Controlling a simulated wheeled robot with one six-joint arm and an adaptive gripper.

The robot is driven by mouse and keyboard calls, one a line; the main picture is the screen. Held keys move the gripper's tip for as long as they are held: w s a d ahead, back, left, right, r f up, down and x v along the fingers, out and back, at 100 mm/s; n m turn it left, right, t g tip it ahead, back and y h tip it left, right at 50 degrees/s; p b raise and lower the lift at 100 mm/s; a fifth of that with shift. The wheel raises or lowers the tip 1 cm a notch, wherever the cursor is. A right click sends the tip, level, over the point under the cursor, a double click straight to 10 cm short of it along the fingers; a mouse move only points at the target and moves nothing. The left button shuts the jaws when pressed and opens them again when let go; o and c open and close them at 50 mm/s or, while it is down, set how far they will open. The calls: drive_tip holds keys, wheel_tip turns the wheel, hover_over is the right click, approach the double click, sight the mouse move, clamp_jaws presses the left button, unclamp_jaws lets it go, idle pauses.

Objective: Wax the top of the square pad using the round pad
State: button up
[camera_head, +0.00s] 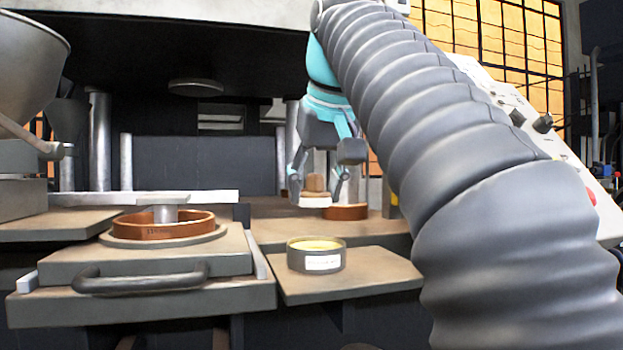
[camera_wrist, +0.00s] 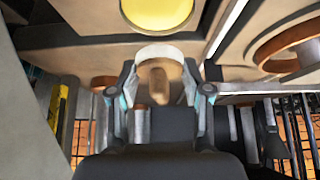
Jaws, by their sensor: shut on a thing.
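My gripper (camera_head: 317,186) points down, shut on the brown knob of the round pad (camera_head: 313,201), which has a pale, whitish base. In the wrist view the round pad (camera_wrist: 160,52) sits between the fingers of my gripper (camera_wrist: 158,92). The pad hangs in the air, above and behind a round open tin of yellow wax (camera_head: 316,256). The tin also shows at the top of the wrist view (camera_wrist: 157,12). A square tan-topped slab (camera_head: 75,263) with a dark handle stands at left. I cannot tell for sure whether it is the square pad.
An orange-brown ring (camera_head: 165,229) around a metal post sits on the left slab. Another brown ring (camera_head: 346,212) lies on the bench behind my gripper. A tan board (camera_head: 370,272) bears the tin and is bare to its right. A large funnel (camera_head: 30,62) hangs at far left.

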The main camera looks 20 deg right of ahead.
sight(320, 194)
drive_tip(key=shift+s+d+f, duration=0.1)
drive_tip(key=shift+f, duration=0.75)
drive_tip(key=shift+f+b, duration=0.65)
drive_tip(key=shift+f, duration=0.95)
drive_tip(key=shift+f+b, duration=0.3)
drive_tip(key=shift+f, duration=0.4)
idle(0.7)
drive_tip(key=shift+r, duration=0.15)
wheel_tip(320, 194, up, 2)
drive_tip(key=shift+r+p, duration=0.25)
drive_tip(key=shift+p, duration=0.85)
drive_tip(key=shift+r, duration=2.2)
